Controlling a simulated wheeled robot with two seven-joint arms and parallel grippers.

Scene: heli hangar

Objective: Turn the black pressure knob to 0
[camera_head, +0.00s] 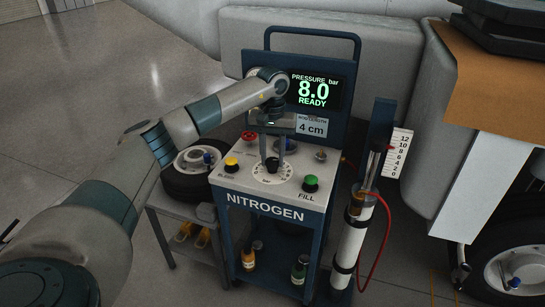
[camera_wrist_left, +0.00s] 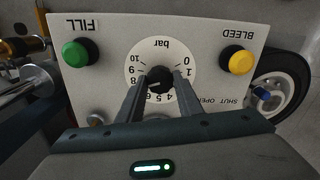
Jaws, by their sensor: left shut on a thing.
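The black pressure knob (camera_head: 272,165) sits at the centre of a round white dial on the top panel of the nitrogen cart. In the left wrist view the knob (camera_wrist_left: 159,79) stands between the two fingers of my left gripper (camera_wrist_left: 158,88), which is shut on it. The dial (camera_wrist_left: 160,50) appears upside down there, with 0 at its right and 10 at its left. A pale mark on the knob faces the left, high-number side. In the head view my left gripper (camera_head: 272,158) reaches down onto the knob. The display (camera_head: 314,91) reads 8.0 bar, READY. My right gripper is not seen.
A green FILL button (camera_head: 311,183) and a yellow button (camera_head: 231,164) flank the dial. A red valve handle (camera_head: 250,136) is behind it. A cylinder with a red hose (camera_head: 350,235) stands at right. A wheel (camera_head: 190,175) lies on a low table at left.

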